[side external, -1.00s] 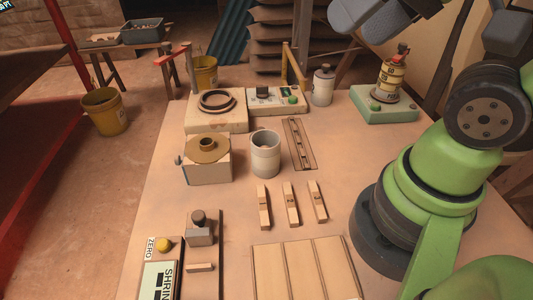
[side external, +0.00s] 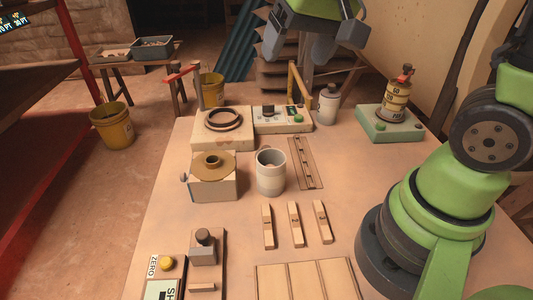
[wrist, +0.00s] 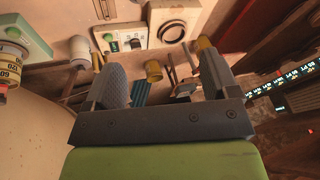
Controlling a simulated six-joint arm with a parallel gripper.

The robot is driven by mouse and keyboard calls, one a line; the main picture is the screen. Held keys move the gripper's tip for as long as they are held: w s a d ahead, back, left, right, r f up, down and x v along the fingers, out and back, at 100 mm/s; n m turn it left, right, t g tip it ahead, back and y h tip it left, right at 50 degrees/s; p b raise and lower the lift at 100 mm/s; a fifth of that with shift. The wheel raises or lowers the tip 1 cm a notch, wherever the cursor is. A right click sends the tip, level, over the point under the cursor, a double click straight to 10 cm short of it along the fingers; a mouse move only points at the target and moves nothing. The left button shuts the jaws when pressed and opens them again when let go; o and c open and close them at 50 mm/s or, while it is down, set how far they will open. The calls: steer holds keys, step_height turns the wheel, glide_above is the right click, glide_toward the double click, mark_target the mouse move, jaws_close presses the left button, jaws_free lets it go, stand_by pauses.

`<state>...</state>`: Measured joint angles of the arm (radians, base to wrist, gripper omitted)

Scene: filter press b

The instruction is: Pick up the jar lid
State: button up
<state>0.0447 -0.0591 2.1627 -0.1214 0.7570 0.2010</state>
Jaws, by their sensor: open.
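A tan round disc with a raised knob (side external: 212,163), which looks like the jar lid, lies on a pale box (side external: 213,186) at the left of the table. An open grey-white jar (side external: 270,175) stands upright just right of that box. My gripper (side external: 298,48) is high at the top of the side view, beyond and above the far edge of the table, well apart from the lid. In the wrist view my gripper (wrist: 160,60) has its fingers spread with nothing held between them. I cannot make out the lid in the wrist view.
A block with a dark ring (side external: 223,122), a control box (side external: 281,118) and a white bottle (side external: 328,104) stand at the back. Upright posts rise near them. A green base with a yellow canister (side external: 397,100) is at back right. Several wooden strips (side external: 295,225) lie in front of the jar.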

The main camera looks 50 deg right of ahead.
steer(key=w+d+f+g, duration=0.2)
steer(key=w+f, duration=0.5)
steer(key=f, duration=0.2)
steer(key=m+g+h, duration=0.1)
glide_above(267, 147)
steer(key=f, duration=1.2)
steer(key=shift+s+a+f, duration=0.15)
steer(key=shift+s+a, duration=0.1)
steer(key=shift+s, duration=0.05)
steer(key=shift+w+d+f, duration=0.1)
steer(key=shift+w+f, duration=0.1)
steer(key=shift+f, duration=1.25)
steer(key=shift+w+d+f, duration=0.1)
steer(key=shift+w+f, duration=0.05)
steer(key=shift+f, duration=1.3)
steer(key=c, duration=0.8)
